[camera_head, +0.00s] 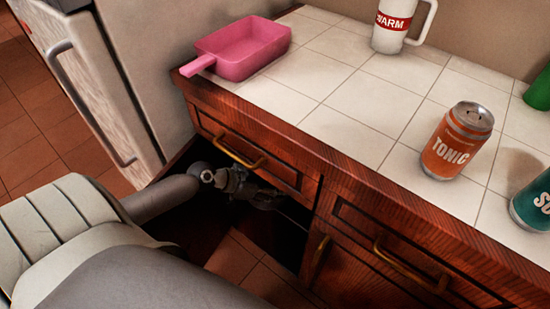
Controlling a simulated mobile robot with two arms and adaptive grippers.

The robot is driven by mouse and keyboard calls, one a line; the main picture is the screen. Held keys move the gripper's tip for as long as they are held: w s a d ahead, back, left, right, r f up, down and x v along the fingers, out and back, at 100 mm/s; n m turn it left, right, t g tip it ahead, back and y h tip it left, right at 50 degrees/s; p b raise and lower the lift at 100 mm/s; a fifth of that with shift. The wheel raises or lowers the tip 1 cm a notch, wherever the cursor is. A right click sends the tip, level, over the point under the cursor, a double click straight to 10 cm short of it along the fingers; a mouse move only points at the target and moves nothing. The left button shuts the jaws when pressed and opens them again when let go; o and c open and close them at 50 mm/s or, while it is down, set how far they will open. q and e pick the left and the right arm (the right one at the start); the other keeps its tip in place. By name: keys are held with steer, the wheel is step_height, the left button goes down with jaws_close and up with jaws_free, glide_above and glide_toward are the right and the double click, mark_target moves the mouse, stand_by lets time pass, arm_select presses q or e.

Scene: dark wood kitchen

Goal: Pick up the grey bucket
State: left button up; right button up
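No grey bucket can be made out in the head view. My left arm comes in from the left and reaches into the dark open cabinet (203,238) under the counter. My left gripper (268,198) is inside the upper part of that opening, just below the drawer front. It is dark and small there, so I cannot tell whether its fingers are open or shut, or whether they touch anything. The cabinet's inside is mostly in shadow. My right gripper is not in view.
On the tiled counter (325,87) stand a pink pan (245,48), a white mug (392,27), an orange tonic can (458,140) and a teal can (533,200). A drawer handle (240,153) juts out above my gripper. A white appliance (95,80) stands at left.

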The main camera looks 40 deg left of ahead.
arm_select(q)
steer(key=c, duration=0.9)
jaws_close()
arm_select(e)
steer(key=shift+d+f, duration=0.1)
arm_select(q)
steer(key=shift+s+d, duration=0.1)
steer(key=shift+d, duration=0.05)
steer(key=shift+s+d, duration=0.35)
steer(key=shift+s, duration=0.15)
steer(key=o, duration=0.9)
jaws_free()
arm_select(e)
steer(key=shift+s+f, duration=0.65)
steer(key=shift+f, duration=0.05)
